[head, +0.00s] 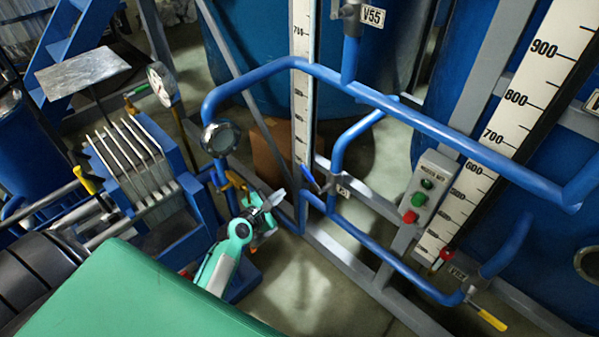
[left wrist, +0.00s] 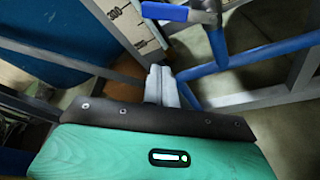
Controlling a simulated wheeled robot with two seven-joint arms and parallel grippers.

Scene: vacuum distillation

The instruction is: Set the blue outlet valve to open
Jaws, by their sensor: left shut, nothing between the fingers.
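The blue outlet valve has a blue lever handle (head: 311,178) on the pipework in the middle of the head view, beside the foot of the narrow scale. The handle also shows large at the top of the left wrist view (left wrist: 165,12), on a grey metal valve body. My left gripper (head: 279,196) is just left of and below the handle in the head view, with a gap between them. Its pale fingers (left wrist: 162,72) are shut and empty, pointing toward the scale and valve. My right gripper is not in view.
Blue pipes (head: 430,125) run above and around the valve, and a grey frame (head: 350,265) stands below it. A grey control box (head: 425,200) with green and red buttons is to the right. A round gauge (head: 221,138) and a filter press (head: 140,165) are to the left.

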